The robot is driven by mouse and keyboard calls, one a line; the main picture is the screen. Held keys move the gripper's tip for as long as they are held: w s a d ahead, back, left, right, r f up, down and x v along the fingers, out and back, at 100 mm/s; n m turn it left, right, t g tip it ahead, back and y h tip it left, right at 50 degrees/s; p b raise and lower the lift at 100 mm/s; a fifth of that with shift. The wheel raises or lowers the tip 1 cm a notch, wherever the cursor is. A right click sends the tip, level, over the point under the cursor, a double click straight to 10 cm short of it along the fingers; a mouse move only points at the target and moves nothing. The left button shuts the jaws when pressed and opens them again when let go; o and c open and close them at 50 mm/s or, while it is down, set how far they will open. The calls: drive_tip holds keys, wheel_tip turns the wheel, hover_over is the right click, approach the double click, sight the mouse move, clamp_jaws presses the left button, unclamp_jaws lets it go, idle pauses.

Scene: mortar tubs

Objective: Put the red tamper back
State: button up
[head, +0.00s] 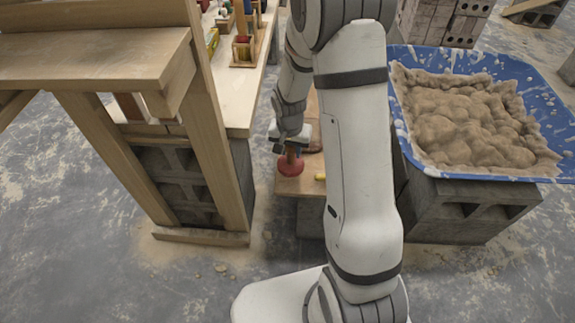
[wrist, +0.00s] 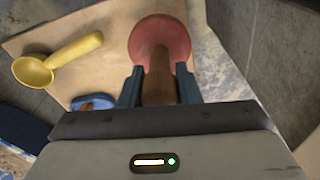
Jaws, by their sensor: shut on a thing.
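The red tamper (wrist: 160,38) has a round red head and a brown wooden handle. In the wrist view my gripper (wrist: 159,82) is shut on the handle, with a blue-grey finger on each side and the red head beyond the fingertips. In the head view the tamper (head: 290,165) hangs below my gripper (head: 291,146), over or at the left edge of a small wooden board (head: 300,186). I cannot tell whether its head touches the board.
A yellow scoop (wrist: 55,58) and a blue item (wrist: 93,103) lie on the board. A wooden bench (head: 240,105) with tools on a rack (head: 250,50) stands behind left. A blue tub (head: 402,105) of mortar (head: 465,115) on blocks stands at right.

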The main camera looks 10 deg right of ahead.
sight(291, 159)
drive_tip(key=shift+f+b, duration=0.65)
drive_tip(key=shift+f, duration=1.5)
drive_tip(key=shift+f, duration=0.25)
drive_tip(key=o, duration=0.9)
drive_tip(key=shift+r, duration=0.1)
drive_tip(key=shift+o, duration=0.2)
